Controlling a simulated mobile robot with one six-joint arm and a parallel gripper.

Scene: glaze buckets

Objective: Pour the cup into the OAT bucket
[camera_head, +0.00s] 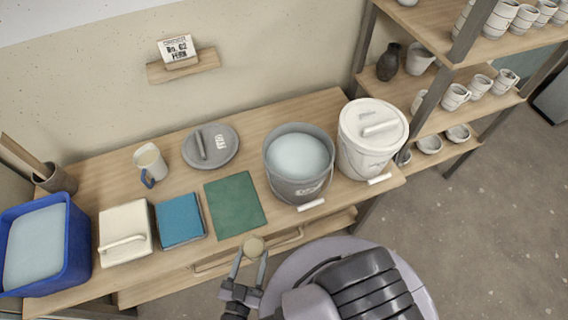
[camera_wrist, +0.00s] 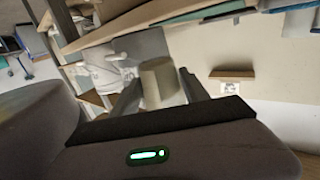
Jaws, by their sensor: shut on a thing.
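My gripper (camera_head: 250,262) is shut on a small beige cup (camera_head: 253,244), in front of the table's front edge. In the wrist view the cup (camera_wrist: 160,82) sits between the two fingers; its contents cannot be made out. A grey open bucket (camera_head: 293,189) with pale blue-white liquid stands on the table, up and right of my gripper. A white bucket (camera_head: 365,161) with its lid on stands to its right. The labels on both buckets are too small to read, so I cannot tell which is OAT.
A loose grey lid (camera_head: 226,158) lies behind a green mat (camera_head: 235,207). A jug (camera_head: 150,162), a blue folded item (camera_head: 180,219), a white box (camera_head: 124,222) and a blue tub (camera_head: 76,240) of liquid stand left. Shelves of cups (camera_head: 455,95) rise at right.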

